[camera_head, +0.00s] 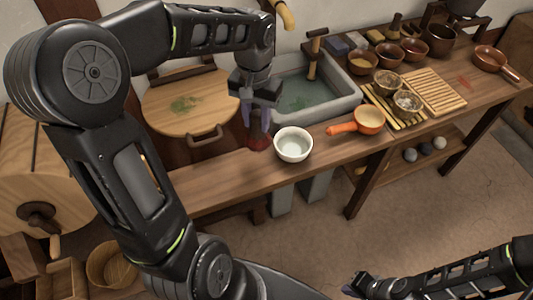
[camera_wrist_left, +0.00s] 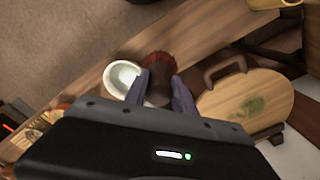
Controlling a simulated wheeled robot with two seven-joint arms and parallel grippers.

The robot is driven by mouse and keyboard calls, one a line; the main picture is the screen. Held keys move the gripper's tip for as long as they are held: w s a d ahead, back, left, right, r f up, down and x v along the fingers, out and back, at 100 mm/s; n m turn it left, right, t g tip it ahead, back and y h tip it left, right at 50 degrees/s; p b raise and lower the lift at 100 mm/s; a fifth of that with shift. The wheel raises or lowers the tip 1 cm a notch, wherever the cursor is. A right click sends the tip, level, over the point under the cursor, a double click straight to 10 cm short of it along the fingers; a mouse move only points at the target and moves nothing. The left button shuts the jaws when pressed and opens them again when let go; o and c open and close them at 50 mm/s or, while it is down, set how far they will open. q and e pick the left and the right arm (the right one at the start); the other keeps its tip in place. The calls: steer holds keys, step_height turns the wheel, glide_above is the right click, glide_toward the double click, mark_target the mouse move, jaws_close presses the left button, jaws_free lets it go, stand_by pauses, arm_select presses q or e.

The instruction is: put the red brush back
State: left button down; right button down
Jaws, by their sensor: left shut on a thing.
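The red brush (camera_head: 258,142) has a dark handle and red bristles at its lower end. My left gripper (camera_head: 259,112) is shut on its handle, in front of the sink's left end. The bristles point down at the wooden counter; I cannot tell whether they touch it. In the left wrist view the brush (camera_wrist_left: 160,62) shows between the fingers (camera_wrist_left: 170,92), beside a white bowl (camera_wrist_left: 121,78). The white bowl (camera_head: 293,145) stands just right of the brush in the head view. My right gripper (camera_head: 365,286) is low at the bottom right, away from the counter; its jaws are unclear.
A grey stone sink (camera_head: 345,104) holds water behind the bowl. A round wooden lid (camera_head: 185,105) with a green patch lies left of the brush. An orange-handled pan (camera_head: 368,121), slatted racks (camera_head: 435,92) and brown bowls (camera_head: 441,40) stand to the right. The counter's front strip is clear at left.

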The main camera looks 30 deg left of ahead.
mark_target(256, 137)
arm_select(q)
steer(key=shift+s+r, duration=0.15)
steer(key=shift+s, duration=0.15)
steer(key=shift+f, duration=3.2)
steer(key=shift+f, duration=1.85)
steer(key=shift+f, duration=0.25)
steer(key=c, duration=1)
jaws_free()
steer(key=shift+r, duration=0.1)
steer(key=shift+c, duration=0.2)
steer(key=shift+r, duration=0.15)
step_height(256, 137, up, 12)
